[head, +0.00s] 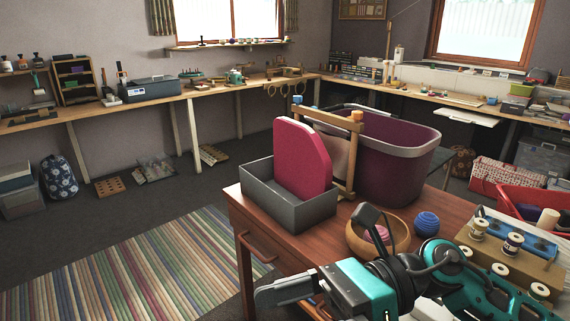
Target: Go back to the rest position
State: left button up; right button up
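My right arm comes in from the lower right, with teal and black parts over the front of the wooden table (243,211). Its gripper (268,297) points left, just past the table's front edge, with grey fingers seen side-on. The gap between the fingers cannot be made out, and I see nothing held. My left gripper is out of view.
On the table stand a grey box (293,207) with a pink padded piece (299,160), a maroon basket (392,160), a wooden bowl (357,240), a blue yarn ball (426,224) and a spool rack (526,268). Floor with a striped rug (130,270) is clear at left.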

jog(key=w+d+r+m+t+y+p, duration=0.25)
jog(key=w+m+t+y, duration=0.35)
jog(key=m+t, duration=0.95)
jog(key=w+d+f+m+t+h+p, duration=0.1)
jog(key=w+d+f+m+t+h, duration=0.2)
jog(key=m, duration=0.5)
jog(key=w+d+f+m+t+h, duration=0.1)
jog(key=w+f+m+t+h, duration=0.15)
jog(key=m+h, duration=0.4)
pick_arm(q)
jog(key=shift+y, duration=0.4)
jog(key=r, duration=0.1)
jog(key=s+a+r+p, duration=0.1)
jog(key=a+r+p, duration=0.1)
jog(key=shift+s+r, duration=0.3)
pick_arm(e)
jog(key=s+d+f+m+g+h, duration=0.1)
jog(key=s+d+f+m+h, duration=0.2)
jog(key=f+m, duration=0.3)
jog(key=s+d+f+m+g+h, duration=0.2)
jog(key=s+d+f+m+h, duration=0.2)
jog(key=f+m, duration=0.3)
jog(key=s+d+f+m+g+h, duration=0.2)
jog(key=s+d+f+m+h, duration=0.2)
jog(key=f+m, duration=0.3)
notch_tip(320, 180, down, 3)
jog(key=shift+s+r, duration=0.15)
jog(key=shift+s, duration=0.4)
pick_arm(q)
jog(key=shift+p, duration=0.3)
